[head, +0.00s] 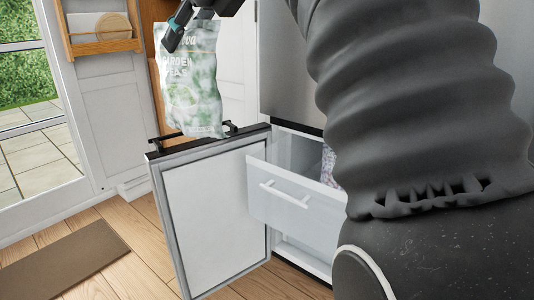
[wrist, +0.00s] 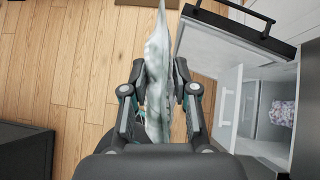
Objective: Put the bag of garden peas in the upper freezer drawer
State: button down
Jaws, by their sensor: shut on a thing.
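My gripper (wrist: 163,98) is shut on the bag of garden peas (head: 192,85), a pale green and white printed bag that hangs upright from it. In the head view the bag hangs above and behind the top edge of the open freezer door (head: 215,205). In the wrist view the bag (wrist: 157,55) shows edge-on between the fingers. The upper freezer drawer (head: 297,205) is pulled out, with a white front and bar handle. It lies to the right of the bag in both views. My arm hides its right part in the head view.
A patterned pinkish item (wrist: 282,112) lies inside the freezer drawer. The freezer door stands open left of the drawer, its black handle (wrist: 240,28) on the outer side. A brown mat (head: 65,262) lies on the wooden floor, which is clear at left.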

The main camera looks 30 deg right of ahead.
jog(key=w+d+f+m+h, duration=0.1)
jog(key=w+d+f, duration=0.25)
jog(key=d, duration=0.35)
jog(key=w+d+f+m+t, duration=0.1)
jog(key=w+d+f, duration=0.1)
jog(key=d+f, duration=0.3)
jog(key=w+d+f+m+h, duration=0.1)
jog(key=w+d+f, duration=0.15)
jog(key=d, duration=0.55)
jog(key=s+d+f+m+h, duration=0.1)
jog(key=d+f, duration=0.4)
jog(key=d, duration=0.3)
jog(key=s+d+f+m+h, duration=0.1)
jog(key=d+f+m, duration=0.1)
jog(key=d+f, duration=0.45)
jog(key=s+d+f+b, duration=0.1)
jog(key=d+f+b, duration=0.15)
jog(key=f, duration=0.75)
jog(key=s+d+f+b, duration=0.15)
jog(key=f+b, duration=0.25)
jog(key=f, duration=0.5)
jog(key=w+f, duration=0.1)
jog(key=w, duration=0.8)
jog(key=shift+h+b, duration=0.3)
jog(key=shift+d+f, duration=0.1)
jog(key=shift+f, duration=0.05)
